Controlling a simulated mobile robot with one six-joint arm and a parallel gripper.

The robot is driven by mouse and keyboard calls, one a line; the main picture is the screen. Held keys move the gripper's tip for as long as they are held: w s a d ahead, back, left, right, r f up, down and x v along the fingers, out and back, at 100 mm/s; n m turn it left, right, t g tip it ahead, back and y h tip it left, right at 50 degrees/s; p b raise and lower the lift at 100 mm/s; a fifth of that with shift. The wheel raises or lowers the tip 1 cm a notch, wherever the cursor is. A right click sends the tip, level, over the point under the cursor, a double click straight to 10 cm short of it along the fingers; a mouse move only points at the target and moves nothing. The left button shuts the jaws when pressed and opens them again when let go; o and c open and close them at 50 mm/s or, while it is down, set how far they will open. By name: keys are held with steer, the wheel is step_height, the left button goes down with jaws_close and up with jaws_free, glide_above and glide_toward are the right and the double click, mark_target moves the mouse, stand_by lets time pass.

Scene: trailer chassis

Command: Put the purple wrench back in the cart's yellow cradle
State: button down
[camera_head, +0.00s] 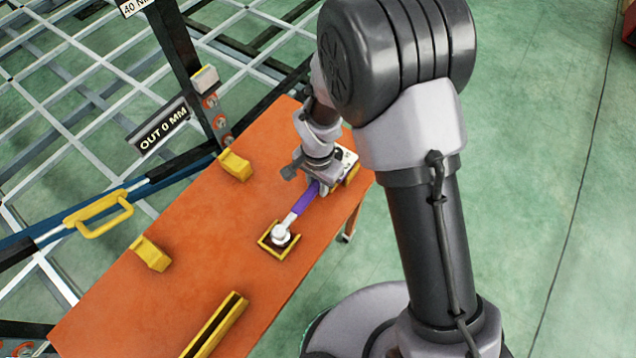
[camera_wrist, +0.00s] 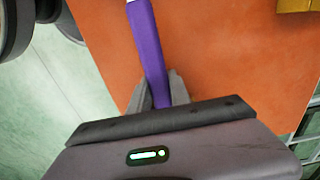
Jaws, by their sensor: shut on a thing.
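The purple wrench (camera_head: 305,200) lies low over the orange cart top (camera_head: 190,250) in the head view. Its silver head (camera_head: 281,235) is at the yellow square cradle (camera_head: 264,242), within its outline; whether it rests on the bottom I cannot tell. My gripper (camera_head: 318,185) is shut on the wrench's purple handle, towards the end away from the head. In the wrist view the handle (camera_wrist: 149,50) runs up from between my gripper's fingers (camera_wrist: 160,92). The wrench's head is outside that view.
Yellow blocks (camera_head: 235,165) and (camera_head: 151,253) stand along the cart's left side. A long yellow slotted holder (camera_head: 216,325) is near the front. A dark post with an "OUT 0 MM" sign (camera_head: 163,127) and a yellow handle (camera_head: 98,214) border the left. Green floor is clear at right.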

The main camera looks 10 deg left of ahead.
mark_target(318, 183)
steer(key=shift+b, duration=0.35)
stand_by(0.4)
steer(key=c, duration=1.1)
jaws_free()
steer(key=o, duration=0.5)
steer(key=shift+c, duration=0.2)
steer(key=shift+r+p, duration=2.7)
steer(key=shift+r, duration=1.4)
